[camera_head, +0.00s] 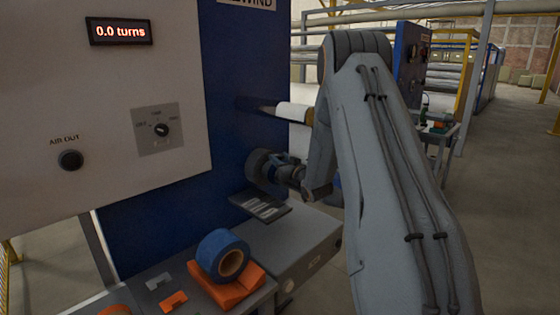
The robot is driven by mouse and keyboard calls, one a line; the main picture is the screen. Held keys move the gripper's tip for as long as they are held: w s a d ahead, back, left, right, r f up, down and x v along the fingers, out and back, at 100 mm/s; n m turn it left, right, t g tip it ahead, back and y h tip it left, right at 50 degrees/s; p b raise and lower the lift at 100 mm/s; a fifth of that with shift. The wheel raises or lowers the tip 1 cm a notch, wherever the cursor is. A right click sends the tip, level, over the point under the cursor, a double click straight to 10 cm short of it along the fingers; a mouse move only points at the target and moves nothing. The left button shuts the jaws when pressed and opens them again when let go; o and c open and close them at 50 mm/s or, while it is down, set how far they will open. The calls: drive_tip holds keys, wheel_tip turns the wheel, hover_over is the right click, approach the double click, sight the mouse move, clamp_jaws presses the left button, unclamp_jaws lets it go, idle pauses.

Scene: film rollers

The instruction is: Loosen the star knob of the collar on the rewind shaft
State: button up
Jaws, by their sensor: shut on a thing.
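My gripper (283,164) is small and dark in view, beside the blue machine face and below the rewind shaft (256,105). It is shut, with its jaws at a dark round collar-like part (258,170). The star knob is not clearly visible between the jaws. The shaft sticks out from the blue panel and carries a white sleeve (293,113). My forearm hides the shaft's right end. The turns display (120,31) reads 0.0 turns.
A dark ledge (260,206) juts out below my gripper. On the bench, a blue tape roll (221,255) sits in an orange holder (240,285). A selector switch (161,129) and an air-out button (69,159) are on the pale panel. The floor at right is open.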

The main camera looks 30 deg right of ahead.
drive_tip(key=o, duration=1)
drive_tip(key=shift+o, duration=0.2)
drive_tip(key=shift+s+b, duration=1.15)
drive_tip(key=shift+s, duration=2.8)
